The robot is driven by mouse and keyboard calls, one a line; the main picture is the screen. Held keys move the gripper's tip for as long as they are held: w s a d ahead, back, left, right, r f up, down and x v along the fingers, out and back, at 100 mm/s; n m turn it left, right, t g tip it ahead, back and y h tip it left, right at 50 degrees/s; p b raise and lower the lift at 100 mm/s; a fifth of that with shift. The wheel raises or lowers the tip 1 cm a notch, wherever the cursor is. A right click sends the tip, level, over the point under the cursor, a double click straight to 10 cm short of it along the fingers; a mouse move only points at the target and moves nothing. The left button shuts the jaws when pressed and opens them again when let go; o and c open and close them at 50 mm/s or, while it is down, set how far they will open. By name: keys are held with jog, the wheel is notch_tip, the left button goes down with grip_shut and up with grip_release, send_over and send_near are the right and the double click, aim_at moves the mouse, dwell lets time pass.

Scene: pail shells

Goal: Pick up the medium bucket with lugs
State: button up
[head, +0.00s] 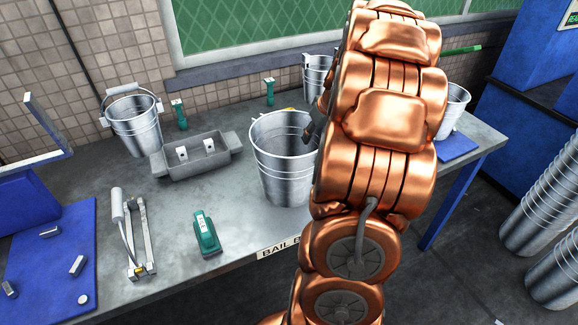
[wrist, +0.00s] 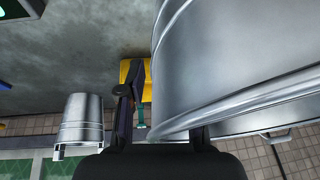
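A shiny metal bucket (head: 283,160) stands upright on the grey bench, left of my arm; its right side is hidden. It fills the upper right of the wrist view (wrist: 240,60). Smaller-looking metal buckets stand behind my arm (head: 316,75) and to its right (head: 455,105). Another bucket (head: 133,125) with a raised bail handle is at the back left. My gripper (wrist: 163,130) is at the near bucket's rim, mostly hidden by my arm in the head view. Its fingers look apart, one outside the wall, the other mostly hidden. I cannot make out lugs clearly.
A grey tray (head: 198,170) with small light blocks sits left of the near bucket. Stacked buckets (head: 545,205) stand at the right. A tiled wall bounds the back.

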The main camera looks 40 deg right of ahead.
grip_shut()
dwell(0.8)
